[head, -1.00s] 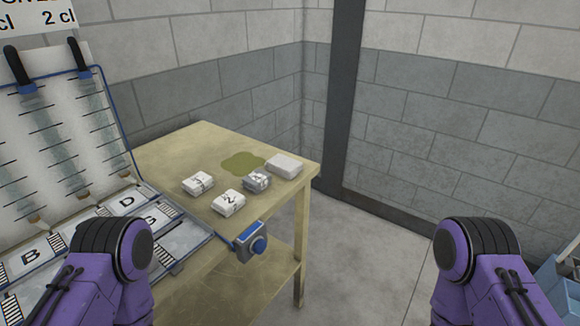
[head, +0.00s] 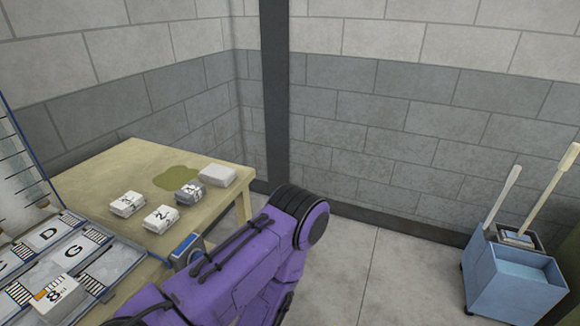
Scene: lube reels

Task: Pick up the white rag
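A plain whitish folded block (head: 217,176), which looks like the white rag, lies at the back right of the yellowish table (head: 110,165). It is beside a grey-and-white marked block (head: 190,193). No gripper shows in the head view. The gripper of that arm is out of sight, and the other arm is not in view.
Two white numbered blocks (head: 127,204) (head: 161,219) and an olive stain (head: 177,178) are on the table. A lettered board (head: 52,262) with another white block (head: 60,297) is at left. A blue mop bucket (head: 515,280) stands at right. Open floor lies between.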

